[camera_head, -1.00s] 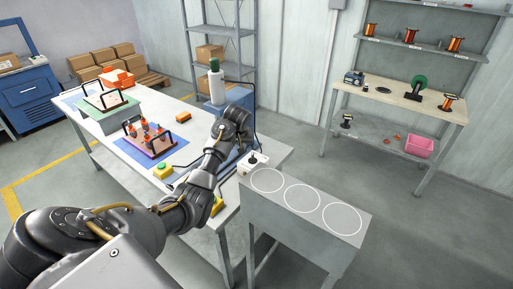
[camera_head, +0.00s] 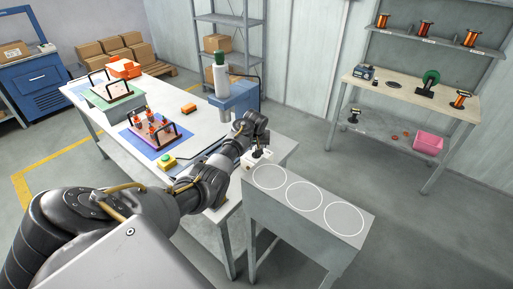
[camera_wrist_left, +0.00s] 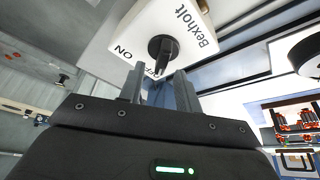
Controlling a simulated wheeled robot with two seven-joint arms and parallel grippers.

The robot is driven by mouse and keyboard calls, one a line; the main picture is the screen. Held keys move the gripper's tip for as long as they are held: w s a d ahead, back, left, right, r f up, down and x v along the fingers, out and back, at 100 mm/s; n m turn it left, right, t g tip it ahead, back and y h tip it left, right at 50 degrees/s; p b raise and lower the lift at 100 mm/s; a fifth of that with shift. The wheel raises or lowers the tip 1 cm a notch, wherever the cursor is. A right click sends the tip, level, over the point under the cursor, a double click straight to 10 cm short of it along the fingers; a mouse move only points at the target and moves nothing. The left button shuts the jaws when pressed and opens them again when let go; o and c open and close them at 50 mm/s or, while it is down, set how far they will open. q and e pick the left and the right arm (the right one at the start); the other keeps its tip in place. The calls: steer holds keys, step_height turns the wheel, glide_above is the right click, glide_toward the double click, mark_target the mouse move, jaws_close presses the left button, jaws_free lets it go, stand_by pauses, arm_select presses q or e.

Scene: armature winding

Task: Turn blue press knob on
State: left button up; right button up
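The blue press (camera_head: 236,100) stands at the table's right end in the head view. A white control box (camera_head: 257,158) with a black knob sits at the table's corner. In the left wrist view, the white box (camera_wrist_left: 125,40) is lettered Bexholt and ON. Its black rotary knob (camera_wrist_left: 163,48) has its handle toward lettering partly hidden by my fingers, seemingly OFF. My left gripper (camera_wrist_left: 160,74) is open, its two fingers apart and pointing at the knob's lower end. Whether they touch it I cannot tell. My right gripper is not in view.
A grey stand (camera_head: 305,235) with white circles is close to the box. A yellow box with a green button (camera_head: 169,160) and a fixture with orange parts (camera_head: 152,128) lie on the table (camera_head: 190,140). A shelf with spools (camera_head: 430,90) stands far right.

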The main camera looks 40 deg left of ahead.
arm_select(q)
steer(key=shift+w+a+f, duration=0.15)
steer(key=shift+w+f, duration=0.05)
steer(key=shift+f, duration=0.45)
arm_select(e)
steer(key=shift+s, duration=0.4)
arm_select(q)
steer(key=shift+c, duration=0.2)
jaws_close()
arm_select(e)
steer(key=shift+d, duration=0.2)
